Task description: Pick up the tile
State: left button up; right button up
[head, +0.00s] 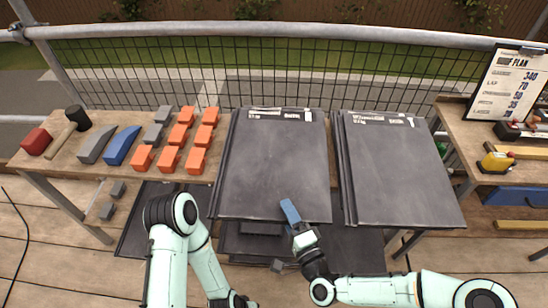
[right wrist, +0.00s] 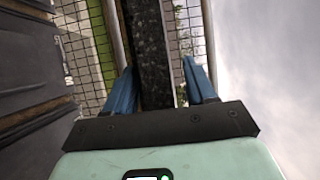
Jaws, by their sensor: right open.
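Dark grey tiles lie in two stacks side by side on the table, a left stack (head: 275,150) and a right stack (head: 395,165). My right gripper (head: 290,211) is at the front edge of the left stack, near its right corner. In the right wrist view its two blue fingers (right wrist: 160,88) are apart, with the speckled dark edge of a tile (right wrist: 152,45) running between them. I cannot tell whether either finger touches it. My left arm comes in at the lower left, but its gripper is outside the picture.
Orange blocks (head: 170,158), grey blocks, a blue wedge (head: 121,146) and a mallet (head: 76,118) lie on the left of the table. A roof plan board (head: 508,85) and a yellow tool (head: 497,161) are at the right. A railing with mesh (head: 290,35) runs behind.

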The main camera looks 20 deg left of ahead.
jog(key=shift+a, duration=0.1)
jog(key=shift+c, duration=0.3)
grip_shut()
dwell(1.0)
jog(key=shift+w+r, duration=0.1)
jog(key=shift+r, duration=0.1)
